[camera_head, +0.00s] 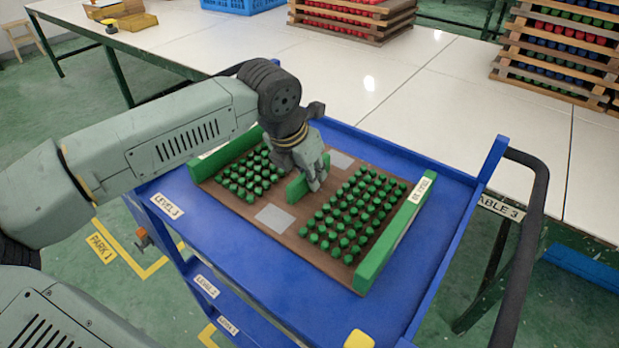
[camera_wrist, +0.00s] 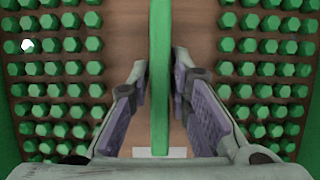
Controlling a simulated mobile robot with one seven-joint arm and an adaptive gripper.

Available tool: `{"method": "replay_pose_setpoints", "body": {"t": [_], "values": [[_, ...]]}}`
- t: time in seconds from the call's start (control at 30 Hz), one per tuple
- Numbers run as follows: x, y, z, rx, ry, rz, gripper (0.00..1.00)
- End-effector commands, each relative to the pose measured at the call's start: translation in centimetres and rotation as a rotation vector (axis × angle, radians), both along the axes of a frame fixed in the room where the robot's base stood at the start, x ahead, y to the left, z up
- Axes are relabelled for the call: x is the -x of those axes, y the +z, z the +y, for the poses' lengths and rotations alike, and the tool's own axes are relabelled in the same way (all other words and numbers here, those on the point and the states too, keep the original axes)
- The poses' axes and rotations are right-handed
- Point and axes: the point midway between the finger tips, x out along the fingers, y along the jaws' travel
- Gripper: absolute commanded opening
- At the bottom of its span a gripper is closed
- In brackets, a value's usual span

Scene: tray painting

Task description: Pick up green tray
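The green tray (camera_head: 388,245) lies flat on the blue cart's top level in the head view. It has a brown base, green side walls, a green centre handle (camera_head: 297,189) and several rows of green hexagonal pieces. My gripper (camera_head: 314,180) is down over the middle of the tray, at the handle. In the wrist view, the handle (camera_wrist: 160,45) runs between the two fingers of my gripper (camera_wrist: 161,85), one on each side. Narrow gaps show between the fingers and the handle. My gripper hides part of the handle in the head view.
The blue cart (camera_head: 237,285) has a raised rim and a black push handle (camera_head: 525,245) at the right. White tables (camera_head: 420,75) stand behind it, with stacked wooden trays (camera_head: 560,55) and a blue crate (camera_head: 240,4). A yellow object (camera_head: 358,339) is at the cart's front.

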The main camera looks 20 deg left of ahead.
Motion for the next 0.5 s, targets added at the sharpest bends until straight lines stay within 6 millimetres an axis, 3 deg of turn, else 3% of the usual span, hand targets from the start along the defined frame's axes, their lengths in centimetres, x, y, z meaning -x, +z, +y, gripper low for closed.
{"method": "replay_pose_setpoints", "body": {"t": [0.2,0.5], "values": [[-0.04,-0.15,-0.01,0.000,0.000,0.000,0.18],[-0.03,-0.11,0.00,0.000,0.000,0.000,0.00]]}}
